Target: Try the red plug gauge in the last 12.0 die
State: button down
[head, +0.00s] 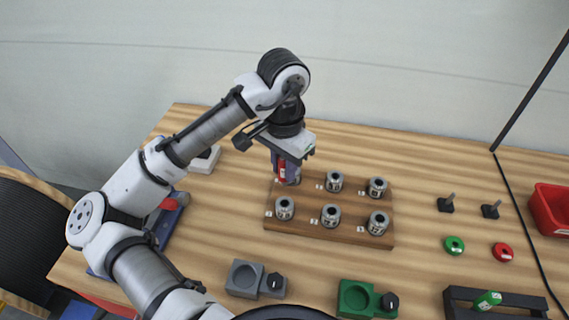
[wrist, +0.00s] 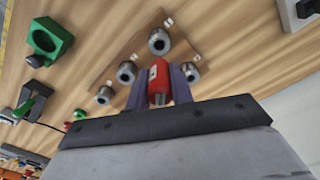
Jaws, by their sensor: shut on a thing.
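My gripper (head: 288,166) is shut on the red plug gauge (head: 282,170), low over the back left corner of the wooden die board (head: 355,203). In the wrist view the red gauge (wrist: 158,82) sits between the two purple fingers. Other grey dies stand upright in two rows: back middle (head: 334,181), back right (head: 377,187), front left (head: 285,208), front middle (head: 331,215) and front right (head: 378,223). Their size labels are too small to read.
A grey block (head: 243,278) and a green block (head: 354,298) stand in front of the board. To the right are two black posts (head: 446,204), a green ring (head: 454,245), a red ring (head: 502,252), a red bin (head: 545,210) and a black rack holding a green gauge (head: 487,300).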

aim_at(284, 185)
jog(key=shift+f, duration=0.2)
jog(key=shift+f+b, duration=1.85)
jog(key=shift+f, duration=1.3)
jog(key=shift+p, duration=0.75)
jog(key=shift+f, duration=0.4)
jog(key=shift+r+p, duration=0.4)
jog(key=shift+r, duration=0.1)
dwell(0.7)
jog(key=shift+p, duration=0.65)
dwell(1.6)
